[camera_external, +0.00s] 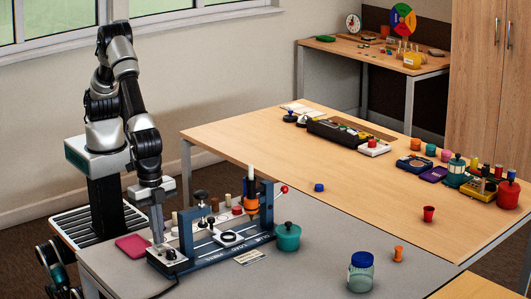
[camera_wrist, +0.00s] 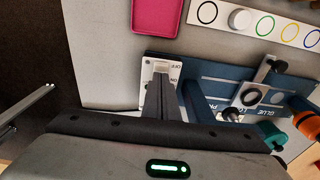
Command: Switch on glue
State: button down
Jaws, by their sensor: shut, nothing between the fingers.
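The glue station (camera_external: 225,250) is a dark blue base with uprights, standing on the grey table. An orange glue holder (camera_external: 251,205) sits in its upright; it also shows in the wrist view (camera_wrist: 303,106). A white switch plate (camera_wrist: 148,74) with on and off lettering lies at the station's left end. My gripper (camera_wrist: 161,80) is shut and empty, pointing down at this plate, its fingers covering part of the switch. In the external view my gripper (camera_external: 158,241) is at the left end of the station. I cannot tell whether the fingertips touch the switch.
A pink tray (camera_external: 133,246) lies left of the station. A teal pot (camera_external: 287,237) stands close to its right, and a blue-lidded jar (camera_external: 361,272) farther right. Small pegs stand behind the station. The front middle of the grey table is fairly clear.

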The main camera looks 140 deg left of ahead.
aim_at(162, 247)
notch_tip(162, 247, up, 14)
jog(key=w+p, duration=0.2)
jog(key=p, duration=0.2)
dwell(0.4)
